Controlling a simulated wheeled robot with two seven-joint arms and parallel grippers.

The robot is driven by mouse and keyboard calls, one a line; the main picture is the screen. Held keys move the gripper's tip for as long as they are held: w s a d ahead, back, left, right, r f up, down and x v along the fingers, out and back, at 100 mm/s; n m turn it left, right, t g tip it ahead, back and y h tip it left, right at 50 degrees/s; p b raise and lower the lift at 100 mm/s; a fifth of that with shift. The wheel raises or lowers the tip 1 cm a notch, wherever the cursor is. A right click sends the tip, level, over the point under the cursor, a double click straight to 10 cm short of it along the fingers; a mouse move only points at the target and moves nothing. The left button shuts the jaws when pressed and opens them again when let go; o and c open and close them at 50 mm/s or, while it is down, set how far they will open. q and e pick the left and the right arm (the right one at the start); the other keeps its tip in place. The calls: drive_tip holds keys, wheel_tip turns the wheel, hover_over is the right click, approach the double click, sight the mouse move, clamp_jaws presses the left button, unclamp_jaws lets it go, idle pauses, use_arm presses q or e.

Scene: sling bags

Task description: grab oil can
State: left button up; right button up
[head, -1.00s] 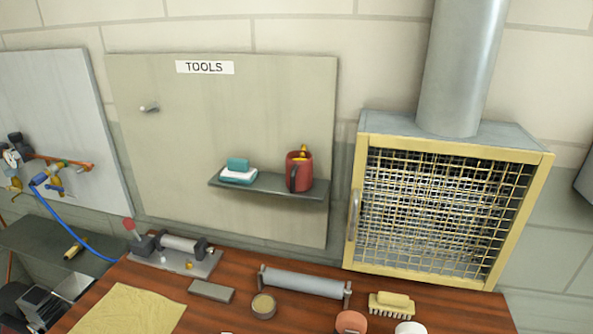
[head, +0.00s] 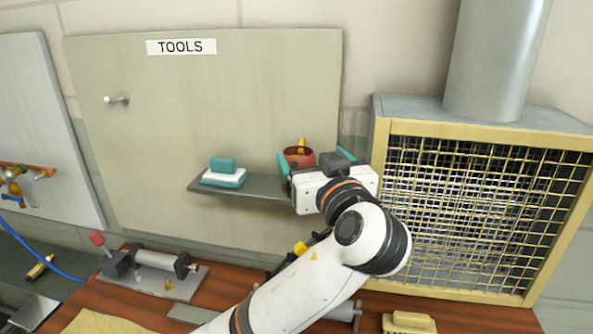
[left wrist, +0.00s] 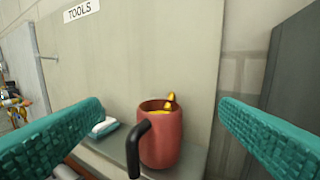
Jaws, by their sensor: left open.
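A red can (head: 299,158) with yellow parts at its top stands upright on the grey wall shelf (head: 240,190) under the TOOLS sign; it is the likeliest oil can. In the left wrist view the can (left wrist: 165,140) shows a black handle at its front left. My left gripper (head: 316,162) is at the shelf's right end. Its teal fingers are open, and in the left wrist view the gripper (left wrist: 160,106) has the can between and beyond them, with clear gaps on both sides. My gripper body and arm hide the can's lower part in the head view. My right gripper is not in view.
A teal and white soap-like block (head: 223,172) sits on the shelf left of the can. A yellow-framed mesh box (head: 480,210) stands close on the right. Below, the wooden workbench (head: 235,270) holds a roller device (head: 155,268) and a brush (head: 408,323).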

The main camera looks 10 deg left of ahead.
use_arm(q)
wheel_tip(320, 180, down, 6)
drive_tip(key=p, duration=0.2)
drive_tip(key=p+x, duration=0.2)
drive_tip(key=x, duration=0.5)
drive_tip(key=shift+a+f, duration=0.1)
drive_tip(key=shift+f, duration=0.05)
drive_tip(key=shift+w+a+f, duration=0.1)
drive_tip(key=shift+w+f, duration=0.05)
drive_tip(key=shift+w, duration=0.1)
drive_tip(key=shift+c, duration=0.4)
drive_tip(key=c, duration=1.2)
drive_tip(key=shift+o, duration=0.2)
